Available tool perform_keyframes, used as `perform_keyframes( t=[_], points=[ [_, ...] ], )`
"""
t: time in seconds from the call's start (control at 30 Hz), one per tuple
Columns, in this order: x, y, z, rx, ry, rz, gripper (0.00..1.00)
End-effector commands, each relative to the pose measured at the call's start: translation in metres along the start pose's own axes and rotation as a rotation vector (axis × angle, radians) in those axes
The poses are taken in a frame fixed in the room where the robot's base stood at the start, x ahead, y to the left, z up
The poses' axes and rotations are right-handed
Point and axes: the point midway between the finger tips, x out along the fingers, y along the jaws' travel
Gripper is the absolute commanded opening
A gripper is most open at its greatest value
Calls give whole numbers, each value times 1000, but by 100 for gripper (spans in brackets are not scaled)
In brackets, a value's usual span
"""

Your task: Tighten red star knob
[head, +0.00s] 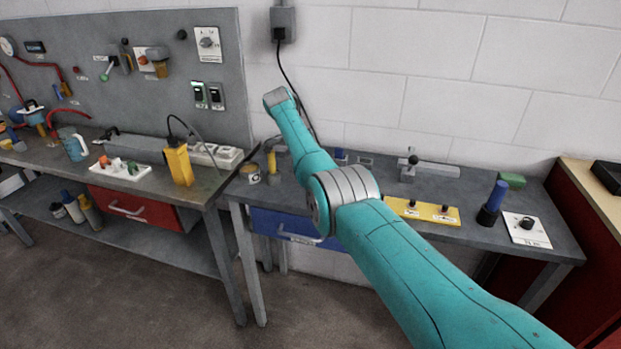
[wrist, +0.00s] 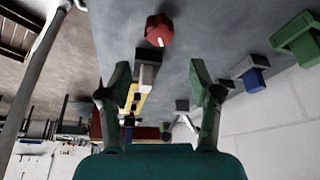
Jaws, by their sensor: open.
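The red star knob (wrist: 159,30) shows in the wrist view near the top middle, on a grey surface. A light spot or mark shows at its lower edge. My gripper (wrist: 160,88) is open, with its two green-padded fingers spread wide below the knob in that picture. Nothing is held between the fingers, and they are apart from the knob. In the head view I cannot make out the knob or my gripper fingers; my teal arm covers the middle of the blue-drawer bench (head: 555,243).
A dark block on a grey bar (wrist: 147,62) lies between the fingers' line of sight and the knob. Blue (wrist: 252,79) and green (wrist: 298,40) blocks stand at right. On the bench are a yellow plate (head: 447,214), a blue-handled tool (head: 493,203) and a white dial plate (head: 528,236).

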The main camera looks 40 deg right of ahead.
Motion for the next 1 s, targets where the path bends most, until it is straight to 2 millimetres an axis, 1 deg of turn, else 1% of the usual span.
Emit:
perform_keyframes(
  t=[0.03,0.1,0.2,0.3,0.47,0.77,0.87,0.97,1.0],
  points=[
    [-9,0,-4,1,0,-1,64],
    [-19,0,-8,1,0,-1,64],
    [-31,0,-12,1,0,0,64],
    [-38,0,-16,0,0,0,64],
    [-42,0,-17,-1,1,2,64],
    [-42,0,-17,-14,-1,2,64],
    [-42,0,-18,-87,-11,2,64],
    [-41,0,-18,-233,-31,0,64],
    [-41,-1,-18,-310,-41,-2,64]
  ],
)
